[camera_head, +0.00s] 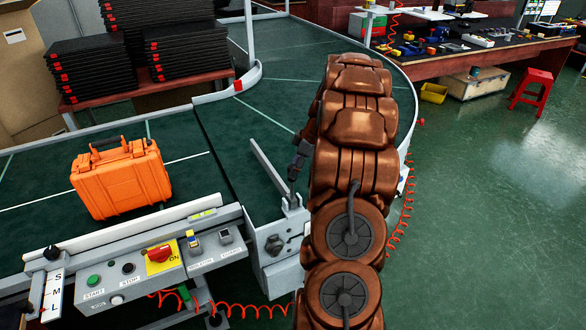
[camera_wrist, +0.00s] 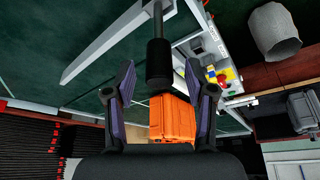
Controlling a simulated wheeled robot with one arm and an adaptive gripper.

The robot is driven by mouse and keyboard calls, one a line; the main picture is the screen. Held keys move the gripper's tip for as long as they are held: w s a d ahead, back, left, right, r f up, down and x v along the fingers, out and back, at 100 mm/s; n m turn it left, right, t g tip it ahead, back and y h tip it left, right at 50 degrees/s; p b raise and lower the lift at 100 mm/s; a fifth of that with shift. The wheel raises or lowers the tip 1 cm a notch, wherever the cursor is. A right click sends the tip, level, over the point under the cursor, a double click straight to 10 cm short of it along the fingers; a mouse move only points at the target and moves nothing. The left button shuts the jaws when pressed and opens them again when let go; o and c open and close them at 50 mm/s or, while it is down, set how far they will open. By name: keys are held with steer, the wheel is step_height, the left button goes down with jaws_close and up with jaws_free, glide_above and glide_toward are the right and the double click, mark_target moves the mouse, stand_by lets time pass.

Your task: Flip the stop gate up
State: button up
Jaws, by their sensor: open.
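The stop gate (camera_head: 268,167) is a light grey bar reaching from a grey bracket (camera_head: 270,245) out over the green conveyor belt. In the wrist view the gate bar (camera_wrist: 103,43) slants at upper left, and a black cylindrical handle (camera_wrist: 158,62) on a grey rod stands beside it. My gripper (camera_head: 295,168) is at the bracket's upper right, partly hidden behind my arm. In the wrist view my gripper (camera_wrist: 160,72) is open, with the handle between its two fingers and gaps on both sides. How deep the handle sits between them is hard to tell.
An orange case (camera_head: 122,178) lies on the belt left of the gate. A control panel (camera_head: 150,262) with buttons and a red knob lines the front edge. Stacked black trays (camera_head: 100,70) stand behind. Green floor (camera_head: 480,200) is clear at right.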

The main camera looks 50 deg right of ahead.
steer(key=shift+p+x, duration=0.3)
steer(key=shift+x, duration=0.9)
steer(key=shift+c, duration=0.2)
jaws_close()
